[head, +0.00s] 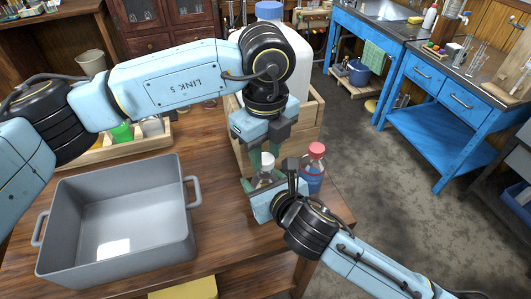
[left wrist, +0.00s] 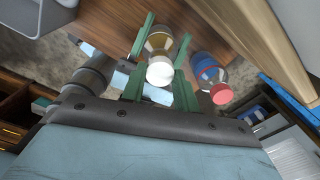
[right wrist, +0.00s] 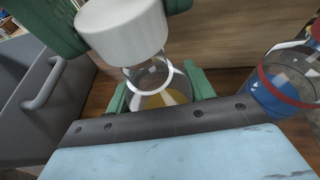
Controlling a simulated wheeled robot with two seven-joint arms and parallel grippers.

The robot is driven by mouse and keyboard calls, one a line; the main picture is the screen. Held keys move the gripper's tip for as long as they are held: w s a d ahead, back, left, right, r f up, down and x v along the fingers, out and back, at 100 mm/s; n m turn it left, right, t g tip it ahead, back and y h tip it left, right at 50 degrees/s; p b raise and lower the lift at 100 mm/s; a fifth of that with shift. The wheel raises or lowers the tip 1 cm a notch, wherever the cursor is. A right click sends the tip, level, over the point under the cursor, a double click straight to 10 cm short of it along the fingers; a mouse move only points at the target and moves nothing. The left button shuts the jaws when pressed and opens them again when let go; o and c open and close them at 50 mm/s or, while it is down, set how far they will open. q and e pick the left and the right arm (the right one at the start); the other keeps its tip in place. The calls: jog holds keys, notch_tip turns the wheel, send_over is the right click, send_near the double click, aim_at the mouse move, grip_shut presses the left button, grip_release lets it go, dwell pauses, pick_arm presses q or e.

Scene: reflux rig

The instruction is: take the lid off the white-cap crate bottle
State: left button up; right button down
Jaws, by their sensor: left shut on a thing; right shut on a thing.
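The white-cap bottle, a clear bottle with amber contents (right wrist: 160,97), stands between my two grippers near the table's right edge. Its white cap (head: 267,159) also shows in the left wrist view (left wrist: 160,71) and large in the right wrist view (right wrist: 122,30). My left gripper (left wrist: 159,88) comes from above and is shut on the cap. My right gripper (right wrist: 158,92) comes in low from the front and is shut on the bottle's body. Clear glass shows just below the cap; I cannot tell whether the cap is still seated on the neck. The fingers hide much of the bottle.
A red-capped bottle with blue contents (head: 314,170) stands close on the right. A wooden crate (head: 306,122) holding a large white, blue-capped container (head: 269,12) is behind. A grey tub (head: 120,215) is at left, with a tray of small containers (head: 122,133) behind it.

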aim_at(265, 158)
pick_arm(q)
jog(key=shift+r, duration=0.1)
jog(key=shift+r, duration=2)
pick_arm(e)
jog(key=shift+c, duration=2.3)
grip_release()
